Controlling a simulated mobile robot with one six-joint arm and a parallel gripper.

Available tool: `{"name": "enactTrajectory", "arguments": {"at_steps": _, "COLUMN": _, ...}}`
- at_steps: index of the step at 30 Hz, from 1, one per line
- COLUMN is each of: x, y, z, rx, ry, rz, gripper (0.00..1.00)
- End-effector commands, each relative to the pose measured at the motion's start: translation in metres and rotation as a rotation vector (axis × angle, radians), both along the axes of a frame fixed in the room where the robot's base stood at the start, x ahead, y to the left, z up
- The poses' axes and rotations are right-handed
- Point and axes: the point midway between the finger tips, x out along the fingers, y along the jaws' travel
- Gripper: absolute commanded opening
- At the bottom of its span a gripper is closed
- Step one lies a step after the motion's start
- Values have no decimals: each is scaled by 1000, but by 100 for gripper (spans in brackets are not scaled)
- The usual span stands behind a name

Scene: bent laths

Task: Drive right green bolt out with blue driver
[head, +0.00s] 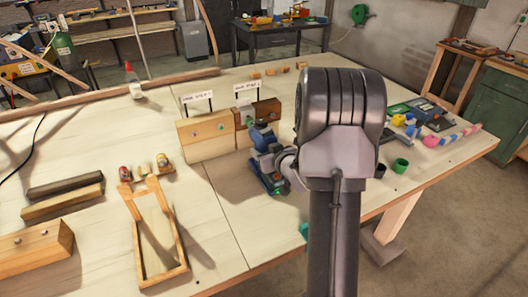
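A blue cordless driver (263,140) is upright in front of the blocks at mid-table, with its blue and green base (273,184) low near the tabletop. My gripper (286,160) is at the driver's right side. Its fingers are hidden by my wrist and the driver, so I cannot tell whether they are closed on the handle. A light wooden block (205,145) stands left of the driver, with a small green bolt (221,127) on the right of its face. A darker block (266,108) stands behind the driver, its face partly covered. The driver's tip is not clearly visible.
Small sign stands (197,97) rise behind the blocks. A wooden frame (146,240), a block with bolts (30,250) and two bars (62,195) lie at left. Green cups (400,166) and coloured items stand right of my arm, which covers the middle right.

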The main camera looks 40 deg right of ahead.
Motion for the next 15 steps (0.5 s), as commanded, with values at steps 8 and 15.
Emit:
{"name": "enactTrajectory", "arguments": {"at_steps": 8, "x": 3, "y": -1, "z": 2, "rx": -3, "ry": -3, "rz": 1, "gripper": 0}}
{"name": "enactTrajectory", "arguments": {"at_steps": 15, "x": 5, "y": -1, "z": 2, "rx": -2, "ry": -2, "rz": 1, "gripper": 0}}
